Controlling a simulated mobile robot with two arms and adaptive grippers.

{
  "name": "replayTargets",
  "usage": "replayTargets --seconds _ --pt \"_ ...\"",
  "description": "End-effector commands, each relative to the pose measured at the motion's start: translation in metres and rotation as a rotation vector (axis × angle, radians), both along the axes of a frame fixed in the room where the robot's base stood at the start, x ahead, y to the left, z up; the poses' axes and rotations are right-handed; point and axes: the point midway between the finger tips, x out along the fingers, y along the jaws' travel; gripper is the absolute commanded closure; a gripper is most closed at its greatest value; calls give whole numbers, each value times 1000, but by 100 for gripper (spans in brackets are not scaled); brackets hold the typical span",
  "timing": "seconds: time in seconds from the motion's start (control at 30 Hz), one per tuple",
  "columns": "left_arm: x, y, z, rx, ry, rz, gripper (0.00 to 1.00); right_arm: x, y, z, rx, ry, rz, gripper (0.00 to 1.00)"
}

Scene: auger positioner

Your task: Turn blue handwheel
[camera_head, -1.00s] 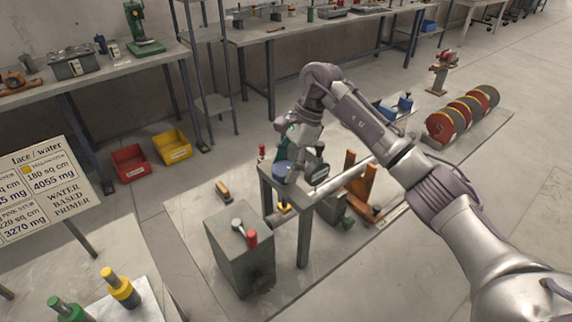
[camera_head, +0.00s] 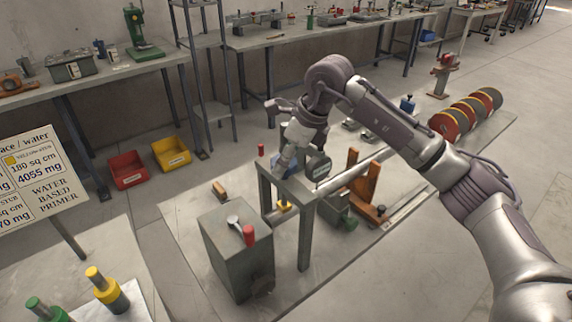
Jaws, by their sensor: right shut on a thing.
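The blue handwheel (camera_head: 297,169) sits at the top of a grey metal stand (camera_head: 304,235) near the middle of the head view. My right gripper (camera_head: 286,160) comes down on it from above, with its fingers shut at the wheel. The fingers and wrist hide much of the wheel, so its exact angle is unclear. My left gripper is not in view.
A grey box with a red-handled lever (camera_head: 249,235) stands just left of the stand. An orange bracket (camera_head: 362,185) and a long shaft lie to the right. Red (camera_head: 128,168) and yellow (camera_head: 171,153) bins sit on the floor behind.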

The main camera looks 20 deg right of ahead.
Motion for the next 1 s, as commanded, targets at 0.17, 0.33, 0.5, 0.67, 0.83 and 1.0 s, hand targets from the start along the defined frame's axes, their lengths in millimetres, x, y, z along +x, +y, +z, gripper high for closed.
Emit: replayTargets --seconds 0.17,0.33,0.5,0.67,0.83,1.0 --pt "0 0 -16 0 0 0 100 0 0 -2 0 -5 -167 74" --pt "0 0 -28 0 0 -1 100 -1 1 -2 0 -5 -329 74" --pt "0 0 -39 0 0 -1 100 -1 2 -2 1 -6 -490 74" --pt "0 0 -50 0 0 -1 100 -1 3 -2 0 -5 -644 74" --pt "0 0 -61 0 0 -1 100 -1 4 -2 2 -5 -805 74" --pt "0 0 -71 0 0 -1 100 -1 5 -1 2 -3 -962 74"
